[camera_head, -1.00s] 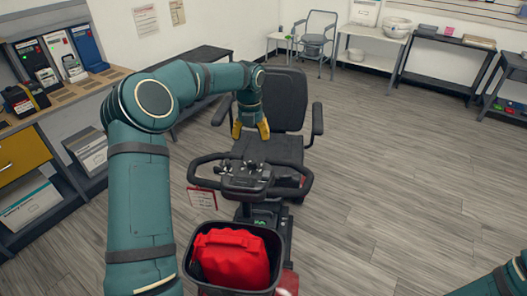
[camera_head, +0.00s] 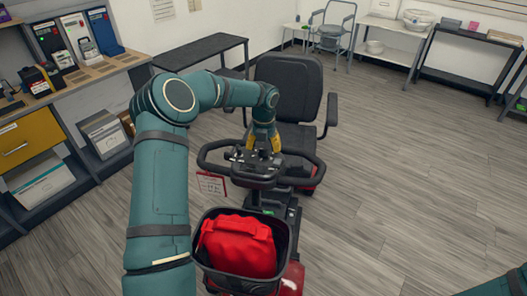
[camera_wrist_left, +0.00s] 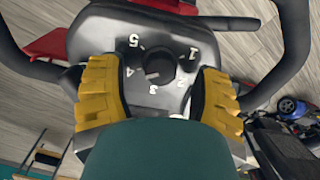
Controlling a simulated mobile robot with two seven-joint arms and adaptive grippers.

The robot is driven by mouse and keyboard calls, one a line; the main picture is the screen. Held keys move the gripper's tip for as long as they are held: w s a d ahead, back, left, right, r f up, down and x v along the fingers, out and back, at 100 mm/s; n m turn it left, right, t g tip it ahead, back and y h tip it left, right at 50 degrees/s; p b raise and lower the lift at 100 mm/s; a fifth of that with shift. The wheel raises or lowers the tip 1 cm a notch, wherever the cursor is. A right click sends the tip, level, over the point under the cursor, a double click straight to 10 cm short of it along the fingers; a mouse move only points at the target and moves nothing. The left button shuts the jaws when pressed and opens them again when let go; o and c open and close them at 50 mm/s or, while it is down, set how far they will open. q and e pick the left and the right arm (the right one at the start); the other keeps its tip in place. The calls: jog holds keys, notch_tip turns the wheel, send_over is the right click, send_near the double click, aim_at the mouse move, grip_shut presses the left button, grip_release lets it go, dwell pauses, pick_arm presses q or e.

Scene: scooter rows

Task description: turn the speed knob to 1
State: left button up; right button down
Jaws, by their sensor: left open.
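The speed knob (camera_wrist_left: 165,67) is a small dark dial on the scooter's control console, ringed by white numbers 1 to 5, in the left wrist view. Its pale pointer mark appears to face between 3 and 4. My left gripper (camera_wrist_left: 160,95) is open, with its yellow fingers on either side of the dial. I cannot tell whether they touch it. In the head view my left gripper (camera_head: 264,150) is down at the console (camera_head: 257,169), and the knob cannot be made out there. Only part of my right arm shows at the lower right; its gripper is out of view.
The scooter's handlebar loop (camera_head: 210,158) surrounds the console. A black basket (camera_head: 208,266) with a red bag (camera_head: 237,246) hangs in front, and the black seat (camera_head: 290,88) is behind. A wooden workbench (camera_head: 95,75) stands at left. The floor at right is clear.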

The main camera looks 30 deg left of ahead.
pick_arm(q)
jog(key=shift+f, duration=0.65)
grip_shut()
